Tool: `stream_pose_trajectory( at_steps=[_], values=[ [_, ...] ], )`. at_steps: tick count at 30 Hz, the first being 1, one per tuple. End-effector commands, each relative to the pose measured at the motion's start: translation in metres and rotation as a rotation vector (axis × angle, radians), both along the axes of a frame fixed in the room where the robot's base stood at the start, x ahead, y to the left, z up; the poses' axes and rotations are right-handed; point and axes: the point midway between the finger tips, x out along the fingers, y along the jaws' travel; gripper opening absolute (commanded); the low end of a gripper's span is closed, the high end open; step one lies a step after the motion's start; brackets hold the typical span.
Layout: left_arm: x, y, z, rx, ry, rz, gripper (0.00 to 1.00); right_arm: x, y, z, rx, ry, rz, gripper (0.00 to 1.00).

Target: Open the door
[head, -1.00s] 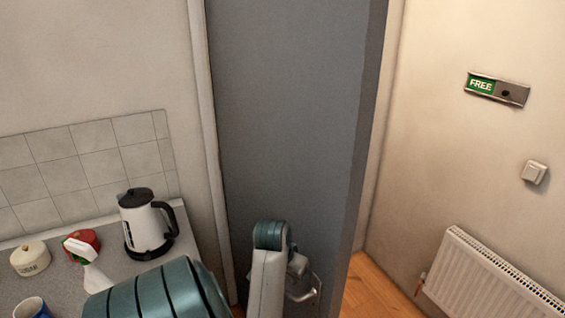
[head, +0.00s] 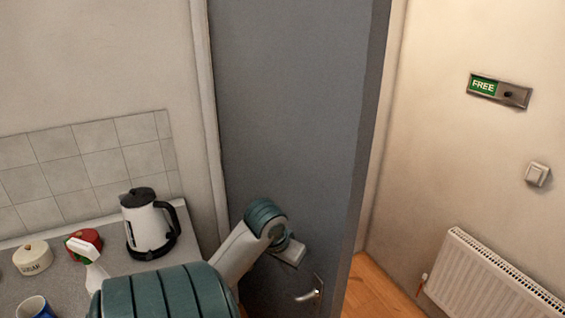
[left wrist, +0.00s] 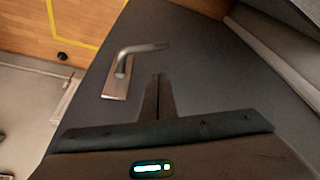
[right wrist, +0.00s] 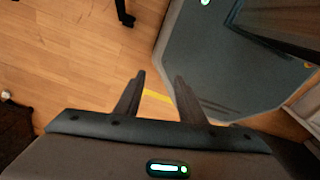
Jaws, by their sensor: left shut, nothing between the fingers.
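The grey door (head: 285,120) stands ajar in the head view, its right edge showing with wooden floor beyond. Its metal lever handle (head: 310,295) is low near that edge. In the left wrist view the handle (left wrist: 140,50) and its plate (left wrist: 117,78) lie just ahead and left of my left gripper (left wrist: 158,78). That gripper is shut with its fingers together, empty, in front of the door (left wrist: 200,75) and apart from the handle. In the head view its fingertips are not clear. My right gripper (right wrist: 158,78) is open and empty above the floor.
A counter (head: 60,283) at left holds a kettle (head: 146,230), a spray bottle (head: 85,262), a sugar pot (head: 33,259) and a blue mug (head: 35,308). A radiator (head: 490,280) is on the right wall. Wooden floor (head: 370,290) shows beyond the door edge.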

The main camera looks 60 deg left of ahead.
Motion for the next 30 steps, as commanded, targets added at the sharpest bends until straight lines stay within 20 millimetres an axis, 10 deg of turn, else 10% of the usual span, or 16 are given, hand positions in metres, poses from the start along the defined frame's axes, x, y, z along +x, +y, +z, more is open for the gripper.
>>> stream_pose_trajectory(
  at_steps=[16,30],
  values=[
    [-0.019,-0.009,0.059,0.004,0.001,-0.002,0.00,-0.001,0.001,0.001,0.001,0.000,-0.001,0.36],
    [-0.023,-0.012,0.069,0.000,0.001,0.000,0.00,-0.001,-0.005,0.002,-0.005,0.001,0.002,0.36]
  ],
)
